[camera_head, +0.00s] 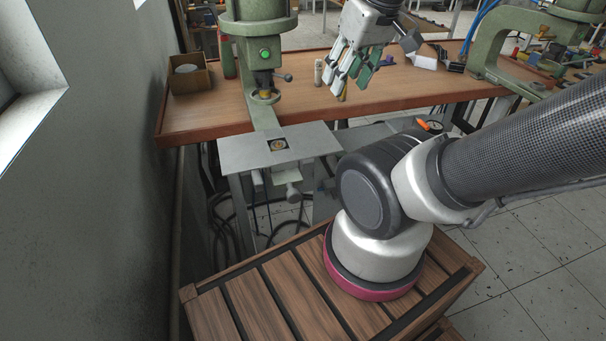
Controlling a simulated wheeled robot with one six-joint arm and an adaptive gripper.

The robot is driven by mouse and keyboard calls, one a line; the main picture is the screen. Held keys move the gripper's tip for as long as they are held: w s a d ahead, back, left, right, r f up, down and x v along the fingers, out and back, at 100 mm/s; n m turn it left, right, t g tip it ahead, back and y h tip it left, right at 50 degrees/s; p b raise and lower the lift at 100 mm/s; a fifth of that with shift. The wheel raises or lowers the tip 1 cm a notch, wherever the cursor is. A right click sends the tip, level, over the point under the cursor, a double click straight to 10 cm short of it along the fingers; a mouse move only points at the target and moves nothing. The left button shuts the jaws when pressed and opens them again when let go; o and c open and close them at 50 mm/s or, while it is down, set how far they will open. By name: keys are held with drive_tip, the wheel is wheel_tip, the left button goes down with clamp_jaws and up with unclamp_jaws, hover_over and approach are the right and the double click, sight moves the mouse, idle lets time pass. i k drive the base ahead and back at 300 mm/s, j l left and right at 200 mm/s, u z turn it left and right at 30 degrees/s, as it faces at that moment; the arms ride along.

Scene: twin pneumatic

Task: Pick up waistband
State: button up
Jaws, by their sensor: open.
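I cannot make out a waistband for certain in this view. My gripper (349,79) is over the wooden workbench (215,110), right of the green press, with its fingers pointing down. It is open, with nothing visibly held. A small tan object (343,93) shows just below the fingers, partly hidden by them. A small beige upright piece (318,72) stands left of the fingers. A small purple item (388,60) lies to their right. I cannot tell whether the fingers touch anything.
A green press (259,50) with a lit green button stands left of my gripper, above a grey metal plate (240,152). An open cardboard box (189,78) sits at the bench's left end. A white block (424,61) and another green press (491,48) are to the right.

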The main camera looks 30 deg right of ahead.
sight(389, 61)
drive_tip(key=l+z, duration=0.1)
drive_tip(key=l, duration=0.3)
drive_tip(key=i+l+z, duration=0.15)
drive_tip(key=l, duration=0.25)
drive_tip(key=l+z, duration=0.1)
drive_tip(key=l, duration=0.3)
drive_tip(key=i+l+z, duration=0.15)
drive_tip(key=l, duration=0.2)
